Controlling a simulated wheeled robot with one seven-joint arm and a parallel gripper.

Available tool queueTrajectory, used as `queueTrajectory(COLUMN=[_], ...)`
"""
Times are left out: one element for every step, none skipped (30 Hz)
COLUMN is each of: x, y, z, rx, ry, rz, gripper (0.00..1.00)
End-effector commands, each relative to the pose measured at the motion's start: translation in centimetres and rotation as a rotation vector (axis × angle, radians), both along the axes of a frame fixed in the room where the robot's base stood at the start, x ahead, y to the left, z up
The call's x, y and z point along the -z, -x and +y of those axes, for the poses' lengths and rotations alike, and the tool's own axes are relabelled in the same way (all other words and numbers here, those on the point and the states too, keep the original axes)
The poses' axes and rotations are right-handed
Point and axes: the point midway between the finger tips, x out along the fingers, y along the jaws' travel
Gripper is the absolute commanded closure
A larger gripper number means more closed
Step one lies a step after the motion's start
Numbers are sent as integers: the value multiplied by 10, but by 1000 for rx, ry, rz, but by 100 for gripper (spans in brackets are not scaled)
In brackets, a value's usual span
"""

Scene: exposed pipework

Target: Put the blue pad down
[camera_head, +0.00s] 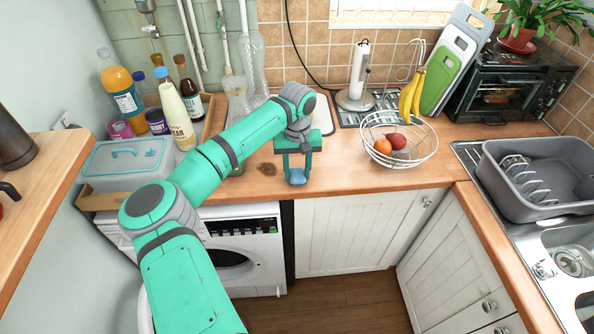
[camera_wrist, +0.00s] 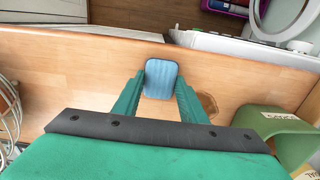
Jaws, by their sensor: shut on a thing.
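The blue pad (camera_head: 298,176) is a small, ribbed, rounded rectangle held between the fingertips of my gripper (camera_head: 297,170). It also shows in the wrist view (camera_wrist: 161,79), between the two green fingers of my gripper (camera_wrist: 160,90). My gripper is shut on it and points down over the wooden worktop (camera_head: 335,175), near the front edge. I cannot tell whether the pad touches the wood.
A wire fruit bowl (camera_head: 399,158) stands to the right, and a green container (camera_wrist: 275,135) is close by in the wrist view. Bottles (camera_head: 178,112) crowd the left. Bare wood lies between gripper and bowl. A dark stain (camera_wrist: 208,103) marks the worktop.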

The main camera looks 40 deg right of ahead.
Motion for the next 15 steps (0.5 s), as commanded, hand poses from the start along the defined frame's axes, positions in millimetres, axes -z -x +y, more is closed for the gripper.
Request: queueTrajectory(x=[1, 2, 2, 2, 2, 2, 2, 2, 2, 2, 2, 2, 2, 1, 0], y=[0, 0, 0, 0, 0, 0, 0, 0, 0, 0, 0, 0, 0, 0, 0], z=[0, 0, 0, 0, 0, 0, 0, 0, 0, 0, 0, 0, 0, 0, 0], rx=[0, 0, 0, 0, 0, 0, 0, 0, 0, 0, 0, 0, 0, 0, 0], ry=[0, 0, 0, 0, 0, 0, 0, 0, 0, 0, 0, 0, 0, 0, 0], rz=[0, 0, 0, 0, 0, 0, 0, 0, 0, 0, 0, 0, 0, 0, 0], gripper=[86, 86, 55, 48, 43, 43, 43, 43, 43, 43, 43, 43, 43, 43, 43])
